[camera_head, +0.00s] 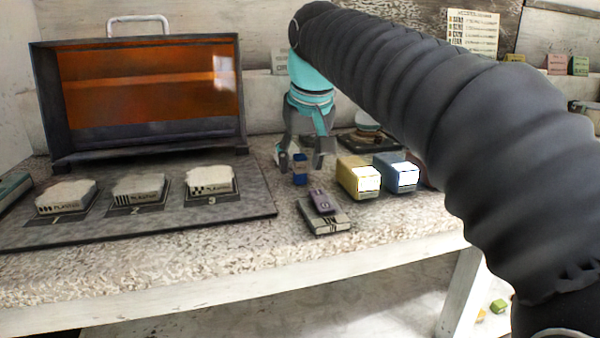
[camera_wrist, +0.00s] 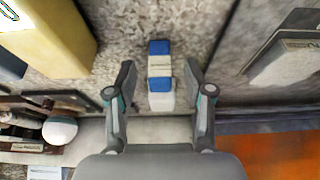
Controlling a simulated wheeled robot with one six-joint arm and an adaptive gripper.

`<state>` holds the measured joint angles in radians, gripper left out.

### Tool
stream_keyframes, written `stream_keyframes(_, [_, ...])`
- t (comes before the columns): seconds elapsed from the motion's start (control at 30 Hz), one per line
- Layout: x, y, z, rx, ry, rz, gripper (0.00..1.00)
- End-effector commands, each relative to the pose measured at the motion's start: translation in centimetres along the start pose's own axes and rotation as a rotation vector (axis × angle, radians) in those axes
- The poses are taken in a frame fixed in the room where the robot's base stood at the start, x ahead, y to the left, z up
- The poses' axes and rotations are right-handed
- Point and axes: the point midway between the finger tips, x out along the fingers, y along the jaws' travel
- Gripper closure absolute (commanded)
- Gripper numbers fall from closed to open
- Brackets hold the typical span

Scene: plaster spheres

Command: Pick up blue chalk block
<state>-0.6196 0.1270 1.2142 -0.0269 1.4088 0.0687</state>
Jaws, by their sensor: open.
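The blue chalk block (camera_head: 300,168) stands on the speckled tabletop below my gripper in the head view. In the wrist view the blue chalk block (camera_wrist: 159,70) has a white label band and lies between and slightly beyond the fingers. My gripper (camera_head: 305,158) points down over it, and the fingers partly frame it in the head view. In the wrist view my gripper (camera_wrist: 160,82) is open, with a finger on each side and a visible gap to the block. I cannot tell the exact height of the fingertips.
A purple block (camera_head: 321,200) lies on a grey box (camera_head: 327,222) in front. A dark board (camera_head: 120,228) with several white plaster pieces lies left, before an orange-windowed cabinet (camera_head: 150,85).

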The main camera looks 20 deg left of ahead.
Motion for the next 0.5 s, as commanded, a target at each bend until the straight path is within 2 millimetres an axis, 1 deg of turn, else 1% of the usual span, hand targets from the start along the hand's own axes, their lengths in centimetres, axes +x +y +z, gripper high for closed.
stream_keyframes(0.03, [1.0,0.0,0.1,0.000,-0.002,0.000,0.48])
stream_keyframes(0.13, [1.9,0.0,0.1,0.000,0.000,0.000,0.48])
stream_keyframes(0.37, [2.1,0.0,0.0,0.001,0.000,0.000,0.48])
stream_keyframes(0.4, [2.1,0.0,0.0,0.000,0.000,0.000,0.53])
stream_keyframes(0.43, [2.1,0.0,0.0,0.000,0.000,0.000,0.60])
stream_keyframes(0.47, [2.1,0.0,0.0,0.000,0.000,0.000,0.68])
stream_keyframes(0.5, [2.1,0.0,0.0,0.000,0.000,0.000,0.78])
